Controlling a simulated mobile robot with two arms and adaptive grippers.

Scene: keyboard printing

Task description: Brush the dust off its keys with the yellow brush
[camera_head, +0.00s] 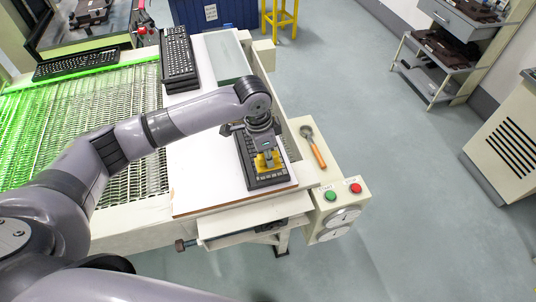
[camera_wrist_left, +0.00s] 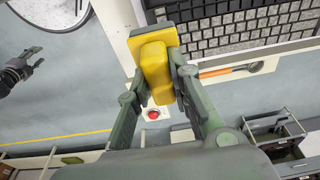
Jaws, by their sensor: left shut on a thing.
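A dark keyboard (camera_head: 249,176) lies on the white board at the near right end of the conveyor. It fills the upper right of the left wrist view (camera_wrist_left: 240,28). My left gripper (camera_head: 266,146) is over it, fingers down, shut on the yellow brush (camera_head: 268,161). In the left wrist view the yellow brush (camera_wrist_left: 155,65) sits between both fingers, its wide head towards the keyboard's edge.
An orange-handled tool (camera_head: 315,147) lies right of the keyboard. A control box with green and red buttons (camera_head: 331,196) stands at the near right corner. Open floor lies to the right.

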